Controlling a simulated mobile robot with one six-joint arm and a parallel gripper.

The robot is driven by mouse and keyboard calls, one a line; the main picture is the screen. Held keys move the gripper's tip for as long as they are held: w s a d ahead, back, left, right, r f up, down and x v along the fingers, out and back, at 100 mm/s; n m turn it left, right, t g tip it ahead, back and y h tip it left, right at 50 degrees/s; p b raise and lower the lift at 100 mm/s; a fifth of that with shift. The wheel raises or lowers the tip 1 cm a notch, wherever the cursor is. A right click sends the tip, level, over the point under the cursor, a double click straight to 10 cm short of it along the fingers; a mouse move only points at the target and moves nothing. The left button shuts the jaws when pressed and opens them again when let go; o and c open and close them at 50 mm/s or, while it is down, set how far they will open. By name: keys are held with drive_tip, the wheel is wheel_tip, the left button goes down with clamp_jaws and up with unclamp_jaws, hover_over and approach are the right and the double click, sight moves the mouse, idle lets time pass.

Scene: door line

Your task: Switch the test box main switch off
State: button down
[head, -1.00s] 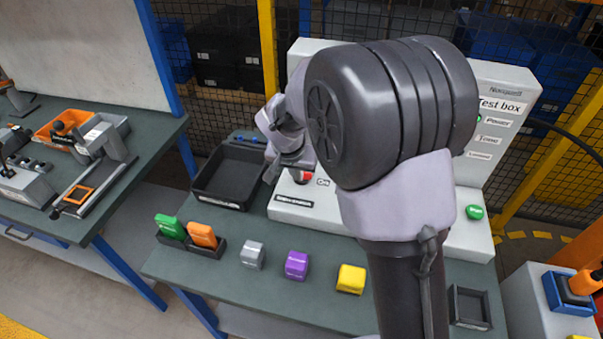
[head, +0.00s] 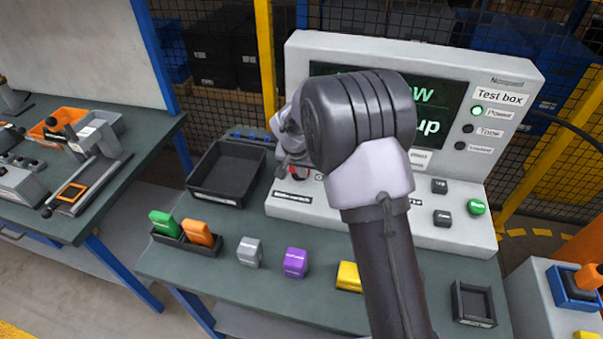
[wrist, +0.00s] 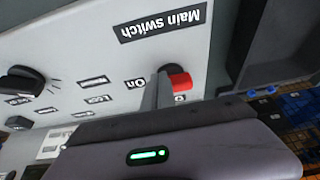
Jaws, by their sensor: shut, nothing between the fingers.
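The test box (head: 515,75) is a light grey console with a sloped front panel and an upright display. Its main switch (wrist: 180,82) has a red knob, near the panel's left end beside the "Main switch" label (wrist: 163,22). An "On" label (wrist: 135,83) is on one side of the knob; the label on the other side is mostly covered. My gripper (wrist: 160,80) is shut and empty, its fingertips right beside the red knob. I cannot tell whether they touch. In the head view my wrist hides most of the switch. The power lamp (head: 477,111) glows green.
A black tray (head: 228,172) stands left of the box. Orange and green blocks in a holder (head: 187,240), a grey block (head: 249,252), a purple block (head: 295,263) and a yellow block (head: 348,277) line the bench front. A black dial (wrist: 22,80) is on the panel.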

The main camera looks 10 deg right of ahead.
drive_tip(key=shift+d+n+y+p, duration=0.3)
drive_tip(key=shift+n+p, duration=0.35)
drive_tip(key=shift+n, duration=0.15)
drive_tip(key=shift+d+r+n+y+p, duration=0.1)
drive_tip(key=shift+d+n+y+p, duration=0.3)
drive_tip(key=shift+n, duration=0.3)
drive_tip(key=shift+w+d+p, duration=0.2)
drive_tip(key=shift+p, duration=0.25)
drive_tip(key=shift+w+d+n+y, duration=0.15)
drive_tip(key=shift+d+n, duration=0.1)
drive_tip(key=shift+n, duration=0.35)
drive_tip(key=shift+w+d+n+y, duration=0.15)
drive_tip(key=shift+d+n, duration=0.05)
drive_tip(key=shift+n, duration=0.4)
drive_tip(key=n, duration=0.1)
drive_tip(key=n+y+b, duration=0.1)
drive_tip(key=w+n, duration=0.1)
drive_tip(key=shift+d+f+n+b, duration=0.25)
drive_tip(key=shift+d+n+b, duration=0.05)
drive_tip(key=shift+d+b, duration=0.05)
drive_tip(key=n, duration=0.1)
drive_tip(key=w+n+y+b, duration=0.1)
drive_tip(key=n, duration=0.1)
drive_tip(key=shift+d+y, duration=0.15)
drive_tip(key=shift+y, duration=0.15)
drive_tip(key=shift+w+r+b, duration=0.1)
drive_tip(key=shift+w+b, duration=0.1)
drive_tip(key=shift+b, duration=0.15)
drive_tip(key=shift+w, duration=0.15)
drive_tip(key=shift+w+r, duration=0.1)
